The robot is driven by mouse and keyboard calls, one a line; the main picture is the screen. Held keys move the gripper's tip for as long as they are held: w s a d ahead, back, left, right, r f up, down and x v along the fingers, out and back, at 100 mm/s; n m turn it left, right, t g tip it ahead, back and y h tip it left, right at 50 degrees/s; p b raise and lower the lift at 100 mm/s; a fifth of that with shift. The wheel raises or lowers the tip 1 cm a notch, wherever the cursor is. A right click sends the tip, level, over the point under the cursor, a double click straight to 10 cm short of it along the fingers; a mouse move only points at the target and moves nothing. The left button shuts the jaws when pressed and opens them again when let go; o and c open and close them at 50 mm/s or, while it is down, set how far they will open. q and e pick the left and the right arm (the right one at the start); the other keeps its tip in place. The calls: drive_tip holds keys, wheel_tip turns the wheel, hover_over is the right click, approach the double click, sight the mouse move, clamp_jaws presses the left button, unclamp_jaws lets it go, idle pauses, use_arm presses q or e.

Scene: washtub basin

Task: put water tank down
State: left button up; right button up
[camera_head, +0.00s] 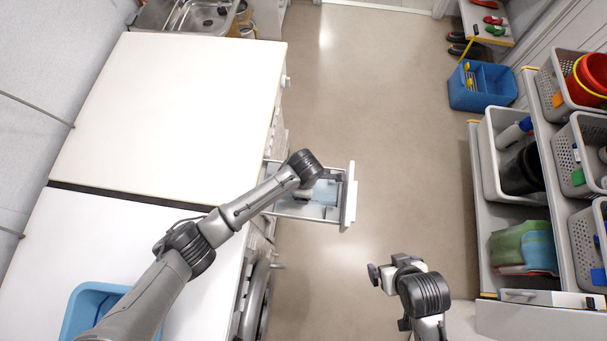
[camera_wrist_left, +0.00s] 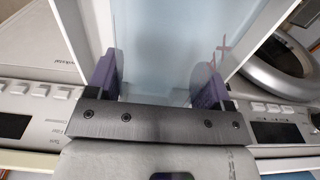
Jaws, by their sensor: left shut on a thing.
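The water tank (camera_head: 325,192) is a pale blue translucent box at the open drawer (camera_head: 348,196) in the head view. In the left wrist view the tank (camera_wrist_left: 165,40) fills the space between the purple fingers. My left gripper (camera_wrist_left: 158,80) is shut on it. In the head view my left wrist covers this gripper and part of the tank. I cannot tell whether the tank rests on the drawer floor. My right gripper (camera_head: 384,277) is over the floor at the lower right, away from the tank. Its jaw opening is unclear.
A white counter (camera_head: 180,100) lies left of the drawer, with a blue basin (camera_head: 88,297) at its lower left. A round machine door (camera_wrist_left: 275,70) is right of the tank in the wrist view. Shelves with baskets (camera_head: 545,180) stand at right. The middle floor (camera_head: 390,120) is clear.

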use_arm(q)
drive_tip(key=shift+f, duration=0.65)
drive_tip(key=shift+f, duration=0.15)
drive_tip(key=o, duration=1.1)
wheel_tip(320, 180, up, 11)
drive_tip(key=shift+d+f+p, duration=0.1)
drive_tip(key=shift+d+p, duration=0.05)
drive_tip(key=shift+p, duration=0.7)
drive_tip(key=shift+r, duration=0.7)
